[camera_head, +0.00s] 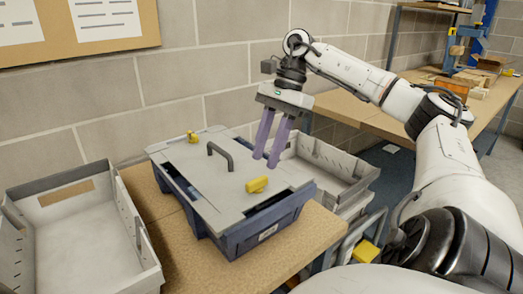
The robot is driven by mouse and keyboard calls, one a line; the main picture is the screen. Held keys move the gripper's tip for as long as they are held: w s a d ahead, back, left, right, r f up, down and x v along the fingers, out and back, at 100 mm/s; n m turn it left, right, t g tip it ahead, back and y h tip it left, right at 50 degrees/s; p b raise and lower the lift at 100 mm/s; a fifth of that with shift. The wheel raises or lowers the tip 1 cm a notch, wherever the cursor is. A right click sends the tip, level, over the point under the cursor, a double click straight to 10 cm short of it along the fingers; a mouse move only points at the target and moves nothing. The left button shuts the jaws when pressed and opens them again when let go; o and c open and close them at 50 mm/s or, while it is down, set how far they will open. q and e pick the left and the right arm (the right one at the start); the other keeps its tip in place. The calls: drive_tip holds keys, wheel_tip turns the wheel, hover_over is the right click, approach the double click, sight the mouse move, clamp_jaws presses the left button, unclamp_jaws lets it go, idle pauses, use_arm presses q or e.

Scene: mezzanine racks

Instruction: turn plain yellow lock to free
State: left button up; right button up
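A blue box (268,231) with a flat grey lid (208,181) stands on the wooden bench. A dark handle (220,154) arches up from the lid. One yellow lock (257,184) sits near the lid's front right edge and looks smooth. Another yellow lock (192,137) sits near the far left edge; its details are too small to read. My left gripper is not in view.
An open grey bin (147,279) stands left of the box, and another pale bin (333,160) stands close behind it on the right. A block wall (160,95) rises behind. A second bench with tools and wood (454,88) is at the back right.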

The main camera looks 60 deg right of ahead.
drive_tip(key=shift+p+v, duration=1.15)
drive_tip(key=shift+v, duration=1.05)
